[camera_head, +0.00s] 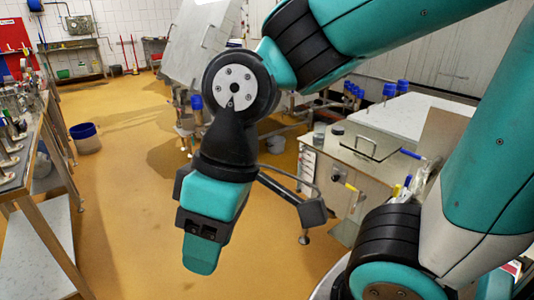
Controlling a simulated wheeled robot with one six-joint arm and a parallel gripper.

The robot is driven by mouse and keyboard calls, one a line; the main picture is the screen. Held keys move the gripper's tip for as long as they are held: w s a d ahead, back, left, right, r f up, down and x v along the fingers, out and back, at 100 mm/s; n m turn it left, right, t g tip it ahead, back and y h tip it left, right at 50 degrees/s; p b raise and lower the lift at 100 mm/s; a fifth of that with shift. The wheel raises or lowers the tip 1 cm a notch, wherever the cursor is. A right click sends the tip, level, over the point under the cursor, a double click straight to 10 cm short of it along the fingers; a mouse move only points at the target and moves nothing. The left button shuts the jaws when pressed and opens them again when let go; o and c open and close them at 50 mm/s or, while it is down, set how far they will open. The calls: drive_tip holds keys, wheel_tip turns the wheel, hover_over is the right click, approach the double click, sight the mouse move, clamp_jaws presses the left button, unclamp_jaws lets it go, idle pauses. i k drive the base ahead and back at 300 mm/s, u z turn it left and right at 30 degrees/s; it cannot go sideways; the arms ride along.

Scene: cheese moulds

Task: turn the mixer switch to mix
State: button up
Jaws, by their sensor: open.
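I cannot make out a mixer switch with certainty. A steel machine or vat (368,165) stands at the right, partly behind my arm. A white strip with small dark marks (306,168) is on its left side; it is too small to read. A dark round knob (337,130) shows near its top edge, and a yellow-handled part (350,187) is on its front. My gripper (203,252) hangs in mid-picture, pointing down over the floor, apart from the machine. It is open, and I see nothing held in it. My arm hides part of the scene behind.
A steel bench (25,165) with fittings runs along the left edge. A blue-rimmed bucket (86,138) stands on the floor beside it. Steel equipment with blue-capped parts (196,102) stands behind my arm. The yellow-brown floor (130,200) between bench and machine is clear.

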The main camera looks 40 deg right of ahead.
sight(335, 179)
drive_tip(key=i, duration=3.25)
drive_tip(key=z, duration=3.8)
